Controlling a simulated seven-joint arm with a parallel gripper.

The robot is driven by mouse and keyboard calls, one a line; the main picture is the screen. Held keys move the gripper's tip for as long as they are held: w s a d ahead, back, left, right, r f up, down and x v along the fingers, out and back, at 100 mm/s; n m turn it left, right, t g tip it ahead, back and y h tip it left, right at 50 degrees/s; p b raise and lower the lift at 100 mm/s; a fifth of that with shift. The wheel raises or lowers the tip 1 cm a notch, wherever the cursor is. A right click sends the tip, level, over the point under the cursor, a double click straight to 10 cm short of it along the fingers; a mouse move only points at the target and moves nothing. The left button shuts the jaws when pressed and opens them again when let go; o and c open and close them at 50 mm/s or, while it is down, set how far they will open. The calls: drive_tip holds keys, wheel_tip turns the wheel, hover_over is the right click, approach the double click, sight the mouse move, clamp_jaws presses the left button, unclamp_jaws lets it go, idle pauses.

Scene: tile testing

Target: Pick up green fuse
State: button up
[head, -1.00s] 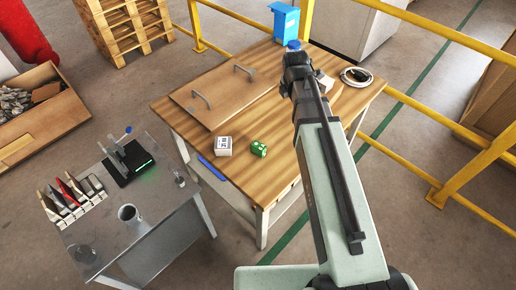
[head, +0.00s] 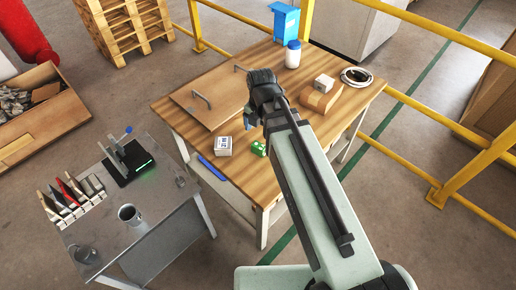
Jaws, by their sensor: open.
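The green fuse (head: 258,149) is a small green block with pale marks, lying on the wooden table near its front edge. My arm covers part of the table just right of it. My gripper (head: 249,121) is above the table, up and slightly left of the green fuse in the head view, and apart from it. Its jaws are small in view and partly hidden by my wrist; they are open, and I see nothing between them.
A white box (head: 223,146) sits just left of the fuse, with a blue strip (head: 213,169) at the table edge. A wooden board with handles (head: 203,104) lies behind. A brown block (head: 320,98), white bottle (head: 292,54) and cable coil (head: 356,77) stand further right. A grey side table (head: 165,208) is at left.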

sight(258, 145)
drive_tip(key=shift+f, duration=1.95)
drive_tip(key=shift+w+a+f, duration=0.1)
drive_tip(key=shift+a+f, duration=0.1)
drive_tip(key=shift+f, duration=0.7)
drive_tip(key=shift+a+f, duration=0.2)
drive_tip(key=shift+f, duration=1.5)
drive_tip(key=shift+c, duration=0.3)
drive_tip(key=c, duration=1)
drive_tip(key=shift+r, duration=0.1)
